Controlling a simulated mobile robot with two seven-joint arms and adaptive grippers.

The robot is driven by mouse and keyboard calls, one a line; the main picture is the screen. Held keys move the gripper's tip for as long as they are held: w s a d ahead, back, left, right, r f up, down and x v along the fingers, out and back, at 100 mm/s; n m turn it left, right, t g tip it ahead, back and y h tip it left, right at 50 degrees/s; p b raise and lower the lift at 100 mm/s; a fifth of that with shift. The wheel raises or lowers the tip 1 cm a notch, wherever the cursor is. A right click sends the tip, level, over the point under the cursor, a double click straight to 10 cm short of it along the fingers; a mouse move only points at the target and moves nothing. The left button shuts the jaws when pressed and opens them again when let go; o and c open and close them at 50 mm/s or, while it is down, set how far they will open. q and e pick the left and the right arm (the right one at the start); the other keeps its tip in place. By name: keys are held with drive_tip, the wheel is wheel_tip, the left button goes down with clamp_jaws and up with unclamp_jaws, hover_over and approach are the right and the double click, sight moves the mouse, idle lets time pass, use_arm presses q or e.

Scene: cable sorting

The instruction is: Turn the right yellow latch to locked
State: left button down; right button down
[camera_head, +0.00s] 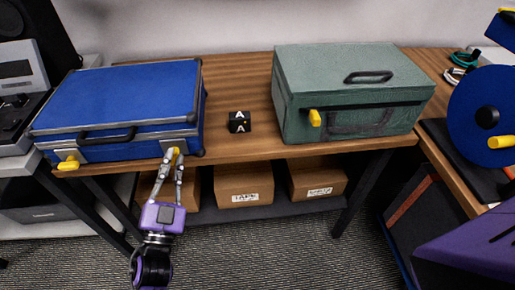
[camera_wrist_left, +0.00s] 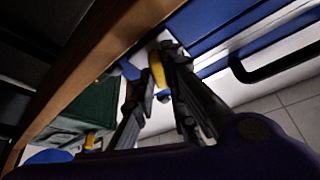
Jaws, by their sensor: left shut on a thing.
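The blue case (camera_head: 125,95) lies on the wooden table at the left, lid closed. Its right yellow latch (camera_head: 176,151) is on the front face near the right corner. My left gripper (camera_head: 175,158) is shut on this latch from the front. In the left wrist view the yellow latch (camera_wrist_left: 157,70) shows between the fingertips of my left gripper (camera_wrist_left: 160,75), partly covered by them. The latch's exact angle is hard to tell. The left yellow latch (camera_head: 69,163) sticks out sideways at the case's left front. My right gripper is not in view.
A green case (camera_head: 345,75) with a yellow latch (camera_head: 314,118) stands right of a small black block (camera_head: 239,122). Cardboard boxes (camera_head: 245,183) sit on the shelf below the table. A blue reel (camera_head: 485,115) stands at the right.

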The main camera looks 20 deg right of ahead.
use_arm(q)
drive_tip(key=m+g+p, duration=0.1)
drive_tip(key=m+p, duration=0.1)
drive_tip(key=m, duration=0.2)
drive_tip(key=m+g+h+p, duration=0.1)
drive_tip(key=m+g+p, duration=0.1)
drive_tip(key=m+p, duration=0.1)
drive_tip(key=m+g+p, duration=0.1)
drive_tip(key=m+p, duration=0.2)
drive_tip(key=m, duration=0.2)
drive_tip(key=shift+w+a+r+m+g, duration=0.1)
drive_tip(key=shift+r+m+g, duration=0.2)
drive_tip(key=shift+r+g, duration=0.1)
drive_tip(key=shift+f+m+g+p, duration=0.15)
drive_tip(key=shift+m+g+p, duration=0.15)
drive_tip(key=shift+m+p, duration=0.4)
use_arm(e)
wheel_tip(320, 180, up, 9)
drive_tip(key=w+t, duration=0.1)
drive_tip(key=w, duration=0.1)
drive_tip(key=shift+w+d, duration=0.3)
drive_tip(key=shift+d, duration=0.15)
use_arm(q)
drive_tip(key=shift+f, duration=0.1)
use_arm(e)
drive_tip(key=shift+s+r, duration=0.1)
use_arm(q)
drive_tip(key=c, duration=1.8)
unclamp_jaws()
